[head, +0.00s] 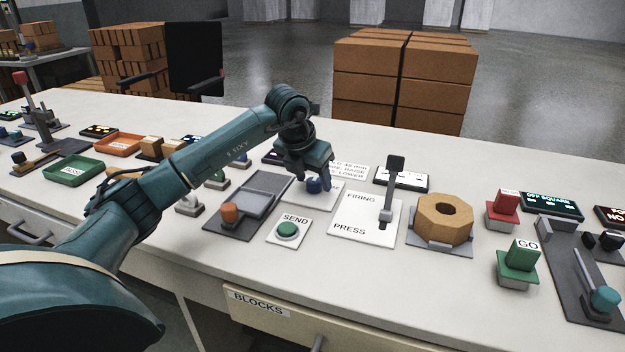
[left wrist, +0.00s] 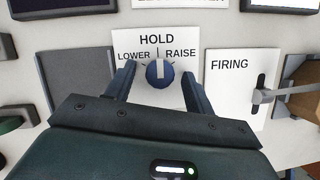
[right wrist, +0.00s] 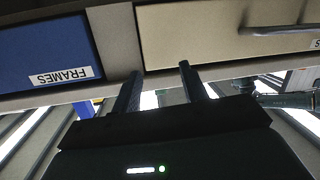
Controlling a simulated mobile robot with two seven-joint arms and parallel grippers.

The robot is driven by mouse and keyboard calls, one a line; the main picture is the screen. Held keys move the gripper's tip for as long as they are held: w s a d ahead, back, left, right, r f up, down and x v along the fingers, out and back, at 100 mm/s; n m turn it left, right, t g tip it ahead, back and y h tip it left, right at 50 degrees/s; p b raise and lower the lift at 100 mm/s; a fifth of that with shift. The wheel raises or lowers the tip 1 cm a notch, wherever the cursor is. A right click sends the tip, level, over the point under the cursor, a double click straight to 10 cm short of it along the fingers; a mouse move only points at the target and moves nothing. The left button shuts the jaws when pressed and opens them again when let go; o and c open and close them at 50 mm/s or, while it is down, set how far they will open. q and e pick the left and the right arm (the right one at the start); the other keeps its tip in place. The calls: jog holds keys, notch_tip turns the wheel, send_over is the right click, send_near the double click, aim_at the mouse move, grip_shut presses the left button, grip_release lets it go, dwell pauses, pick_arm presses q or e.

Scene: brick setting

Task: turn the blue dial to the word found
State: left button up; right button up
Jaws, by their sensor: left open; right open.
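The blue dial (left wrist: 160,74) sits on a white plate (left wrist: 184,44) marked HOLD at the top, LOWER at the left and RAISE at the right. Its pale pointer mark looks turned up towards HOLD. In the head view the dial (head: 318,187) is partly covered by my left gripper (head: 314,181). The left gripper is open, with one finger on each side of the dial; I cannot tell if they touch it. My right gripper (right wrist: 160,70) is open and empty in front of the drawer fronts, out of the head view.
Right of the dial is a FIRING/PRESS plate (head: 358,219) with an upright lever (head: 391,185). A green SEND button (head: 288,230) is in front. A grey panel with an orange knob (head: 230,212) is at the left. A small printed card (head: 349,170) behind is partly hidden.

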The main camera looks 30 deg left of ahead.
pick_arm(q)
jog(key=shift+f, duration=0.1)
jog(key=shift+c, duration=0.2)
jog(key=c, duration=0.9)
